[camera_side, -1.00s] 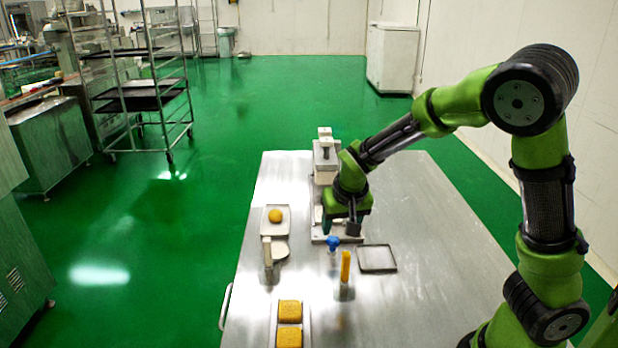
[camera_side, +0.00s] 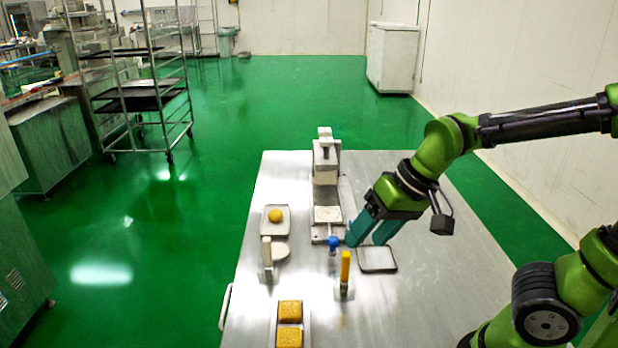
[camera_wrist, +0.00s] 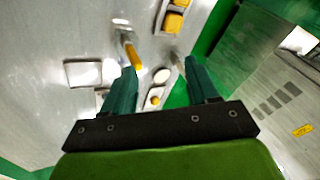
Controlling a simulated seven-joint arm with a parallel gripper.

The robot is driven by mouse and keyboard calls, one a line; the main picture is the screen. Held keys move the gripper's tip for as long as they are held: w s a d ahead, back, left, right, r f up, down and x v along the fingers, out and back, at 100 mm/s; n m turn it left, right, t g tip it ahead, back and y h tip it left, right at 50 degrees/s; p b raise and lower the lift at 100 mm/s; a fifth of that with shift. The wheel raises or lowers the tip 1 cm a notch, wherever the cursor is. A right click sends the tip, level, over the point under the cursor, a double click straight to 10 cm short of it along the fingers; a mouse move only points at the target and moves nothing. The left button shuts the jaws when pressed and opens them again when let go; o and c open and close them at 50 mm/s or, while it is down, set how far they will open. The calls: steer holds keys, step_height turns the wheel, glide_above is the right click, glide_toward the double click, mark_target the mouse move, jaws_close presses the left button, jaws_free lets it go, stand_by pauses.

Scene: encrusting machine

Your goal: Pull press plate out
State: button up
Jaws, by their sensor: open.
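The pale press (camera_side: 326,165) stands upright near the far end of the steel table. A flat plate with a round pale disc (camera_side: 327,213) lies at its base, in line with the press. A blue knob (camera_side: 333,243) stands at the front end of that base; I cannot tell whether it is joined to the plate. My gripper (camera_side: 365,240) has its teal fingers spread and empty, low over the table just right of the blue knob. I see no clear contact with it. In the wrist view my gripper (camera_wrist: 160,70) also shows spread fingers with nothing between them.
A shallow metal tray (camera_side: 377,259) lies close under my gripper. A yellow-handled tool (camera_side: 345,267) stands in front of the knob. A small tray with a yellow ball (camera_side: 275,216) and a tray of yellow blocks (camera_side: 290,312) lie left.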

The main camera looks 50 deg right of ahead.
steer(key=shift+s+d+r+t+h, duration=0.25)
steer(key=shift+s+r+t, duration=0.25)
steer(key=shift+r, duration=0.25)
steer(key=shift+s+d+r+t+h, duration=0.15)
steer(key=shift+s+d+r+t, duration=0.15)
steer(key=shift+s+r, duration=0.3)
steer(key=shift+s+d+r+t+h, duration=0.2)
steer(key=shift+s+r+t, duration=0.25)
steer(key=shift+r, duration=0.4)
